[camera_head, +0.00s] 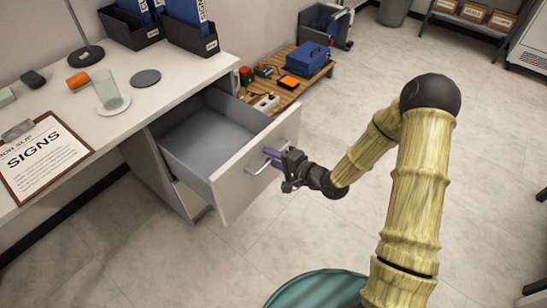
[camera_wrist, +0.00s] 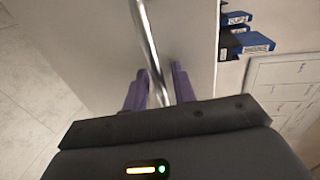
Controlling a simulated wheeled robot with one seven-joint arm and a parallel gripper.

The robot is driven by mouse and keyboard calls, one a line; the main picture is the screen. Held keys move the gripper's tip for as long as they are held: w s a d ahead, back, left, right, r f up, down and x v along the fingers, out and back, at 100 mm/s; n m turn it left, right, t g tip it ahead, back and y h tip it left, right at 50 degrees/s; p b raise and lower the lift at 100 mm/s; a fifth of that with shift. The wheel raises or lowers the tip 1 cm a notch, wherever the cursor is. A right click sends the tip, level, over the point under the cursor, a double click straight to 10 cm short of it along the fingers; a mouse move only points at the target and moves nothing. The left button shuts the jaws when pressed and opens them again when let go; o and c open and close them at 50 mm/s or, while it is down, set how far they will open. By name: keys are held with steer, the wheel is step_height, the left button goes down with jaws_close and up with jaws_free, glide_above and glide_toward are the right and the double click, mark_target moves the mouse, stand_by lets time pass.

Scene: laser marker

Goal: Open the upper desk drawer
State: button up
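The upper desk drawer (camera_head: 213,137) is pulled far out from the white desk, and its grey interior looks empty. Its pale front (camera_head: 238,188) carries a metal bar handle (camera_head: 257,168). My gripper (camera_head: 275,156) is at this handle, on the outer side of the drawer front. In the wrist view the handle bar (camera_wrist: 148,45) runs between the two purple fingers of my gripper (camera_wrist: 160,84). Narrow gaps show between the bar and the fingers, so the gripper is open around the handle. The drawer front below it, partly hidden, stays in the desk.
The desk top (camera_head: 148,103) holds a glass (camera_head: 106,92), a clipboard (camera_head: 42,157), a lamp (camera_head: 85,52) and dark file boxes. A low wooden platform (camera_head: 292,93) with tools and a blue toolbox (camera_head: 307,58) stands behind the drawer. The floor to the right is mostly clear.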

steer(key=p+v, duration=0.4)
steer(key=v, duration=1.3)
steer(key=shift+s+d, duration=0.1)
